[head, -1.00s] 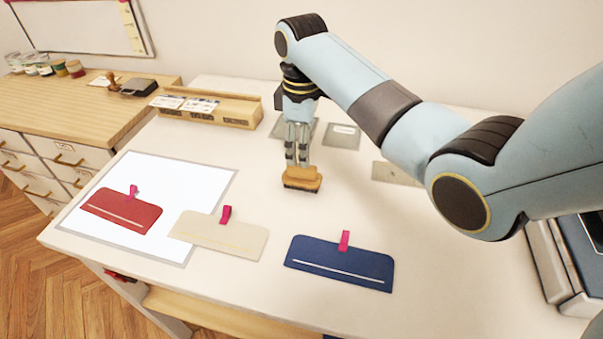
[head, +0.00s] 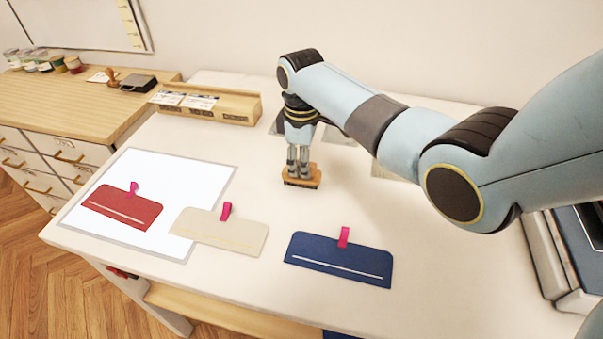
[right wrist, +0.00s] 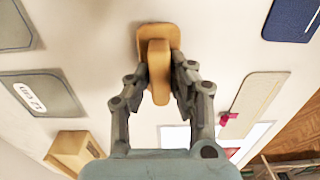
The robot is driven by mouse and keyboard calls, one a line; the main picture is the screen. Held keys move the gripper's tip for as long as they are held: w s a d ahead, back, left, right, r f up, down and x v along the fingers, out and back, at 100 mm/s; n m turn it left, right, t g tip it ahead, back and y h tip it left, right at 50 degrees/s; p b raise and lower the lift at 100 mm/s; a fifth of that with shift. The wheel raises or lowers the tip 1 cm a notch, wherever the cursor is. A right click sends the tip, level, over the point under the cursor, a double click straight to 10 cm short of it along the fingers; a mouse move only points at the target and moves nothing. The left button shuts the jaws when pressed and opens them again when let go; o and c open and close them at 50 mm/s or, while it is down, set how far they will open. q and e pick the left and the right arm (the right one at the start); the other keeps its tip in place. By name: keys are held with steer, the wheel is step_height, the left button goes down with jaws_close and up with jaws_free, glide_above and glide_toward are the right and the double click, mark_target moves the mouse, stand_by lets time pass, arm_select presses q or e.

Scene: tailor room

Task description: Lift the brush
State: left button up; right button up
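The brush (head: 314,180) lies on the white table, with a wooden body and a dark underside. In the right wrist view the brush (right wrist: 158,66) shows a raised handle along a wider wooden base. My right gripper (head: 298,168) points straight down at the brush, its fingers low over it. In the right wrist view the gripper's (right wrist: 161,78) fingers stand on either side of the handle. They look open, with little room at each side; contact cannot be made out. My left gripper is not in view.
A red (head: 112,210), a cream (head: 205,231) and a blue (head: 330,262) panel with pink clips lie in front. A wooden holder (head: 235,108) stands at the back left. Grey plates lie behind my arm. A dark machine (head: 560,255) stands at right.

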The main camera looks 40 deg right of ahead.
jaws_close()
